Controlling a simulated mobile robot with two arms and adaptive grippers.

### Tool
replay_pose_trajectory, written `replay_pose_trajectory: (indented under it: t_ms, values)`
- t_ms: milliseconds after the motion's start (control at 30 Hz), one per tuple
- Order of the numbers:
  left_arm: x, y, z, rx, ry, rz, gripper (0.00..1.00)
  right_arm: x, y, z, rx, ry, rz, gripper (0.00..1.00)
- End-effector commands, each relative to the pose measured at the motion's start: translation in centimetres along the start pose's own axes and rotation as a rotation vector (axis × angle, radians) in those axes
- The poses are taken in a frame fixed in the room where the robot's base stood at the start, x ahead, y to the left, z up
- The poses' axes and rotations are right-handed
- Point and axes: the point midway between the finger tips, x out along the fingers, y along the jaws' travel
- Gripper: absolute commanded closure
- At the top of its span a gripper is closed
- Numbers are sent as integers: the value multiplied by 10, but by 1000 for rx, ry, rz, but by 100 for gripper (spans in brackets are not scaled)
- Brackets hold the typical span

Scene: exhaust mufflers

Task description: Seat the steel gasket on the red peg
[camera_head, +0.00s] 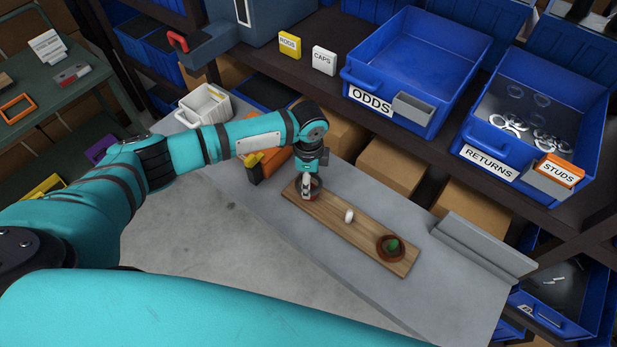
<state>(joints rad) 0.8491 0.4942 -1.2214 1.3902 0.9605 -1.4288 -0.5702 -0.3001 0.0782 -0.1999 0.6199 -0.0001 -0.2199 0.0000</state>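A wooden board (330,213) lies on the grey bench, running from the upper left to the lower right. My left gripper (307,187) points down at the board's upper-left end. A grey ring that looks like the steel gasket (319,186) shows right at the fingertips. A bit of red, likely the red peg (312,198), shows just below them. The fingers hide most of both, so I cannot tell whether the ring is around the peg or held above it. Whether the fingers are shut is too small to tell. My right gripper is not in view.
A white peg (349,215) stands mid-board. A reddish-brown ring (380,252) lies around a green peg (393,244) at the lower-right end. An orange-and-black item (255,168) and a white bin (207,104) are behind. The bench front (215,235) is clear.

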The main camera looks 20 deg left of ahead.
Motion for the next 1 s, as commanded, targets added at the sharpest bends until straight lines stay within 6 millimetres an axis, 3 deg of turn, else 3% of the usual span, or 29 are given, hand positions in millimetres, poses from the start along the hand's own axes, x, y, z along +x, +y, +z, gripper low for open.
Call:
replay_pose_trajectory:
  t_ms: [267, 1000]
  values:
    - [-1, 0, 0, 0, 0, 0, 67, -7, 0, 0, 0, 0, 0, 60]
    - [10, 0, 0, -1, 0, 0, 67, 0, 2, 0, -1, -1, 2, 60]
